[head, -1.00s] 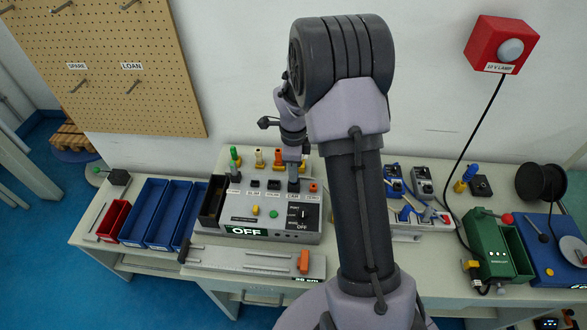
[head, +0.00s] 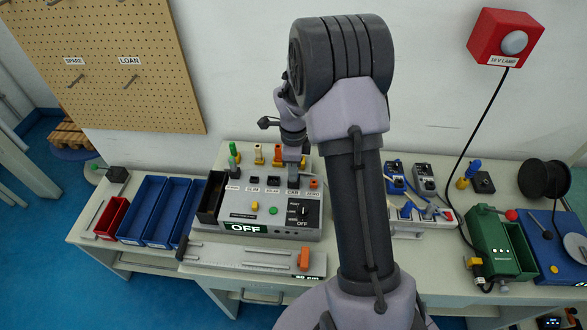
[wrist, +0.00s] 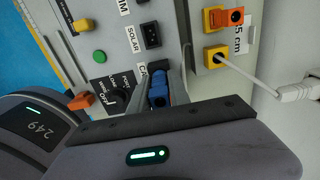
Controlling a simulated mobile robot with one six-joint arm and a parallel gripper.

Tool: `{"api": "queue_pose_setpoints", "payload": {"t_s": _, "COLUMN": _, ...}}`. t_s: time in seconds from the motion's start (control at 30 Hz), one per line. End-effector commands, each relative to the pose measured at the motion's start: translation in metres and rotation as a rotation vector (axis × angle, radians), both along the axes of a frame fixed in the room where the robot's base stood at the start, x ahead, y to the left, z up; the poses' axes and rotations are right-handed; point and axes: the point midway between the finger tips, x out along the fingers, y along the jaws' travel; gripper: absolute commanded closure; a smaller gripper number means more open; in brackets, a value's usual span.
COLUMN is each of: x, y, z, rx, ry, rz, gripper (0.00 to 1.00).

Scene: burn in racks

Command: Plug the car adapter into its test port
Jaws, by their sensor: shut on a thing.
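My gripper (head: 292,178) reaches down over the right part of the grey test box (head: 242,213). In the wrist view my gripper (wrist: 164,92) is shut on a blue plug-like piece with orange marks, the car adapter (wrist: 158,97). The adapter points at the black port (wrist: 158,67) beside a label that starts "CA", partly covered by a finger. Its front end is at or very close to that port; I cannot tell whether it is inside. In the head view my gripper hides the adapter.
The "SOLAR" port (wrist: 151,36) sits beside the held adapter. The mode knob (wrist: 118,98) and a green button (wrist: 99,56) are near. A yellow socket with a white cable (wrist: 216,57) is on the other side. Blue bins (head: 145,210) stand left of the box.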

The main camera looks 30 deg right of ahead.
Motion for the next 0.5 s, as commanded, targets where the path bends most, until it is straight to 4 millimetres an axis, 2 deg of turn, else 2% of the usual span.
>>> {"api": "queue_pose_setpoints", "payload": {"t_s": 0.5, "x": -0.001, "y": 0.000, "z": -0.012, "rx": 0.000, "ry": 0.002, "rz": 0.000, "gripper": 1.00}}
